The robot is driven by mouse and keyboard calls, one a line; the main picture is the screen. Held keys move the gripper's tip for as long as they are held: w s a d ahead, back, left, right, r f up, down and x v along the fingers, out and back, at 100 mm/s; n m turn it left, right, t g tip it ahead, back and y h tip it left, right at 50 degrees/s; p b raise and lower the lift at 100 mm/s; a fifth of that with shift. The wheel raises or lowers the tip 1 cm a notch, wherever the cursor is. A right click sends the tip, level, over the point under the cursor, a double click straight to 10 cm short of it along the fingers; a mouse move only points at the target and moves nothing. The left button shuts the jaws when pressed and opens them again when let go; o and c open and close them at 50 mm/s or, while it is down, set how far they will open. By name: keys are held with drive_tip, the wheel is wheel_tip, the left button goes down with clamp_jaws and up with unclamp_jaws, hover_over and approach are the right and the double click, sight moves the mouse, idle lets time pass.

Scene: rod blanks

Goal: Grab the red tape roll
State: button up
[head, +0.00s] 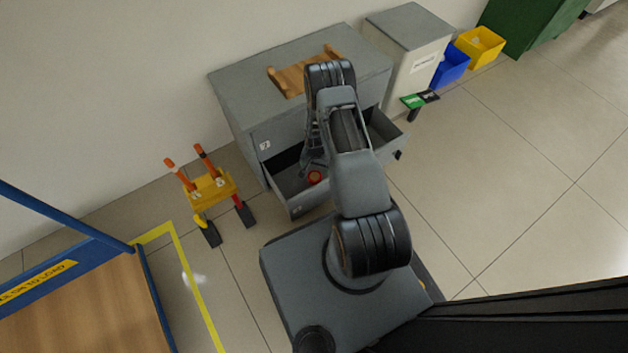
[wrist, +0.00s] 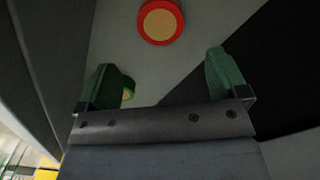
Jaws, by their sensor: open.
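The red tape roll (head: 314,177) lies inside an open drawer (head: 290,203) of the grey cabinet. In the wrist view the roll (wrist: 160,22) is a red ring around a tan centre, flat on the drawer floor at the top of the picture. My gripper (wrist: 160,72) is open, with its two green fingertips apart and nothing between them. The roll is beyond the fingertips and not touched by them. In the head view my arm hides part of the drawer and most of my gripper.
A small green and yellowish round thing (wrist: 128,90) shows beside the left finger. The drawer walls stand close around. A wooden tray (head: 290,80) sits on the cabinet top (head: 240,75). A yellow stand with orange-tipped posts (head: 210,188) is on the floor at left.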

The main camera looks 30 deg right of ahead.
sight(315, 176)
wheel_tip(315, 176, down, 4)
drive_tip(key=shift+r+b, duration=0.2)
drive_tip(key=shift+b, duration=0.35)
drive_tip(key=f+b, duration=0.3)
drive_tip(key=f, duration=0.2)
drive_tip(key=shift+a+f, duration=0.2)
drive_tip(key=shift+r, duration=0.1)
drive_tip(key=shift+c, duration=0.2)
drive_tip(key=c, duration=1)
drive_tip(key=shift+o, duration=0.2)
